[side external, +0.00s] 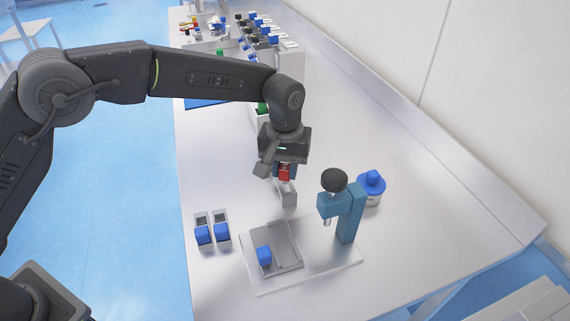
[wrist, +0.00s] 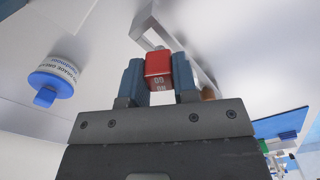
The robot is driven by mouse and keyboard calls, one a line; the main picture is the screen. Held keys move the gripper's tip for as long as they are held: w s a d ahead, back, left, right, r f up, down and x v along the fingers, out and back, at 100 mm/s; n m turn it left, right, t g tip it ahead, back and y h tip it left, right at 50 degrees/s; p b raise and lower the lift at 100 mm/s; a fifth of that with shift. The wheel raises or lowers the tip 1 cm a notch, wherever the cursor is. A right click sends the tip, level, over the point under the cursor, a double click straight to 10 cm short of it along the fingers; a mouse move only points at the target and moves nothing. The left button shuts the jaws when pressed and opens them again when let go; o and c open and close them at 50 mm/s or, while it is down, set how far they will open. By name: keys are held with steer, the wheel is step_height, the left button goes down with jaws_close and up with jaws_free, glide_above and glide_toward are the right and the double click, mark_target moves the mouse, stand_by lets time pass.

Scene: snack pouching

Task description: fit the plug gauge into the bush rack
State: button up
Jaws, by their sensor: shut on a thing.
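My gripper (side external: 284,168) is shut on the plug gauge, whose red handle (side external: 284,174) sits between the fingers. In the wrist view the red handle (wrist: 158,68) carries white lettering and is pinched between two blue fingers. A small pale tip shows past its far end. The bush rack appears to be the light grey bar (side external: 289,195) just below the gripper. In the wrist view a grey rail (wrist: 174,32) lies beyond the gauge, with a brownish round part (wrist: 208,93) beside the right finger. I cannot tell whether gauge and rack touch.
A teal press (side external: 350,215) with a dark knob stands right of a grey plate (side external: 287,240) bearing a blue block (side external: 264,254). A blue-lidded jar (side external: 371,188) stands behind it. Racks and small parts crowd the bench's far end.

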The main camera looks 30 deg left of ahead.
steer(key=shift+f, duration=1.05)
steer(key=o, duration=1)
step_height(320, 180, up, 14)
